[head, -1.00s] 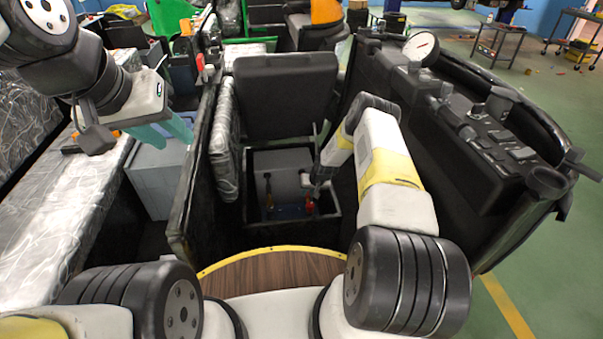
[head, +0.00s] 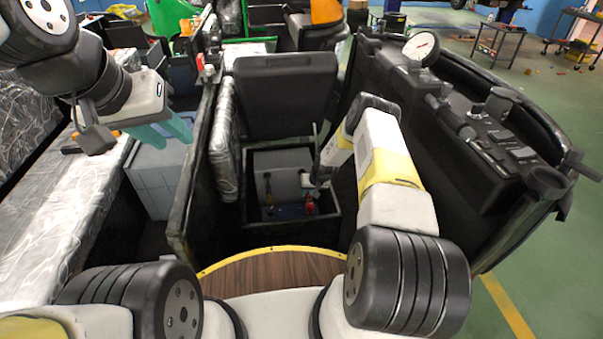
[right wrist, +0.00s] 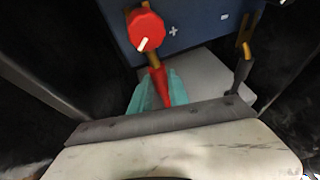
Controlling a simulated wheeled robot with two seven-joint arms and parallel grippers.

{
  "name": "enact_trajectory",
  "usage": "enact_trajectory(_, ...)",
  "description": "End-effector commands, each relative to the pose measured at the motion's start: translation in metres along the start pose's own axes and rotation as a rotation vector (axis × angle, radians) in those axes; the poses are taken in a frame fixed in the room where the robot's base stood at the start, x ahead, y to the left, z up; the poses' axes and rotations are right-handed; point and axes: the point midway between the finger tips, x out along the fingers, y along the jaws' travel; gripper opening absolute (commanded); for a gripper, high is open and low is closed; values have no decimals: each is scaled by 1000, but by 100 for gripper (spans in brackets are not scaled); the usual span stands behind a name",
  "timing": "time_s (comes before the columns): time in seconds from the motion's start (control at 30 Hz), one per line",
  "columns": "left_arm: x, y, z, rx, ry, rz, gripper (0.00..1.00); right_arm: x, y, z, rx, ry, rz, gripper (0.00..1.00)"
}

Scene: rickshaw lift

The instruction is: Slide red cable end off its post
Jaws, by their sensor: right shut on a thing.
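The red cable end (right wrist: 162,88) lies between the teal fingers of my right gripper (right wrist: 159,76), which is shut on it. Its brass-coloured lug (right wrist: 153,60) reaches up to a red round cap (right wrist: 146,28) beside a plus mark on the blue battery (right wrist: 190,28). Whether the lug is still around the post cannot be told, because the cap covers that spot. In the head view the red cable part (head: 309,206) shows low in the open compartment, below my right wrist. My left gripper (head: 172,132) is open and empty at the left, away from the battery.
A black-handled cable end (right wrist: 242,70) with a brass lug stands at the battery's other side. Dark compartment walls (head: 335,222) surround the battery closely. A raised black seat (head: 285,95) stands behind it. The dashboard panel (head: 470,130) is at the right.

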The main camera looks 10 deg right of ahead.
Motion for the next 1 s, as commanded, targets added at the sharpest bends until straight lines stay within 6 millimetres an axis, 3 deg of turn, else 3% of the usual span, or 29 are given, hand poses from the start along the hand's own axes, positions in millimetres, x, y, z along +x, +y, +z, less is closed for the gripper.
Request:
enact_trajectory(0.27, 0, 0, 0, 0, 0, 0, 34, 1, 0, -2, 0, 0, 0, 0)
enact_trajectory(0.67, 0, 0, 0, 0, 0, 0, 34, 19, 0, -45, 1, 2, 1, 0)
enact_trajectory(1.0, 0, 0, 0, 0, 0, 0, 34, 21, 0, -51, 0, 4, 0, 0)
